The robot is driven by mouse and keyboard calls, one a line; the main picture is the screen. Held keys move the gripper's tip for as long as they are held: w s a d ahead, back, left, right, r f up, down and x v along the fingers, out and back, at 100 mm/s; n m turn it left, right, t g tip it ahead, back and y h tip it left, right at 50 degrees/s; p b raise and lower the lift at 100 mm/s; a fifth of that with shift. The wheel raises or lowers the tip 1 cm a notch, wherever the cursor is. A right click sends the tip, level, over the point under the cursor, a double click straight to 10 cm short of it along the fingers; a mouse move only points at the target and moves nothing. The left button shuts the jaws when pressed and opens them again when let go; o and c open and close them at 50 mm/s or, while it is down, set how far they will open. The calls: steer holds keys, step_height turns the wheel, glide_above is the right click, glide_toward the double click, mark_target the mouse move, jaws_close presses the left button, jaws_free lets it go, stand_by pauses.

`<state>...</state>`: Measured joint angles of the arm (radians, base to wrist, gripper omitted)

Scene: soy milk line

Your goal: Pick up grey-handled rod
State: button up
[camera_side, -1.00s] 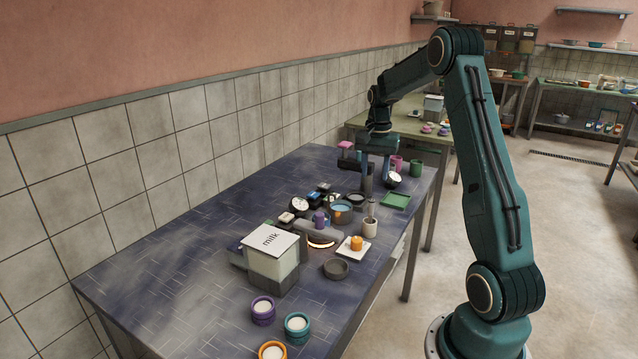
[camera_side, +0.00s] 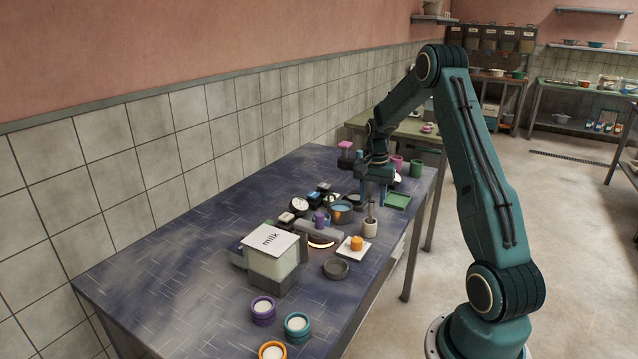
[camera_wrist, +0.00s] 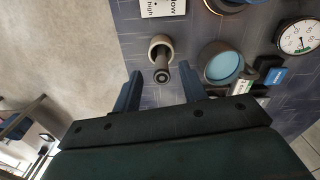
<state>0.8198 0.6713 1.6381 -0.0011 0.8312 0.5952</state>
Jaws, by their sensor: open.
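The grey-handled rod (camera_side: 371,208) stands upright in a small pale holder (camera_side: 369,229) near the table's right edge. In the wrist view the rod's dark round end (camera_wrist: 161,74) faces the camera, with the pale holder (camera_wrist: 155,43) behind it. My gripper (camera_side: 373,197) is open and points down near the rod's top. In the wrist view the rod's end lies roughly midway between my open fingers (camera_wrist: 160,82). I cannot tell whether the fingers are level with the handle; nothing is held.
A pan with blue liquid (camera_side: 341,211) and a dial gauge (camera_side: 299,205) stand to the left. A milk box (camera_side: 272,262) stands nearer the camera.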

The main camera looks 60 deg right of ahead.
mark_target(370, 214)
steer(key=shift+w+d+f, duration=0.1)
steer(key=shift+f, duration=2.45)
jaws_close()
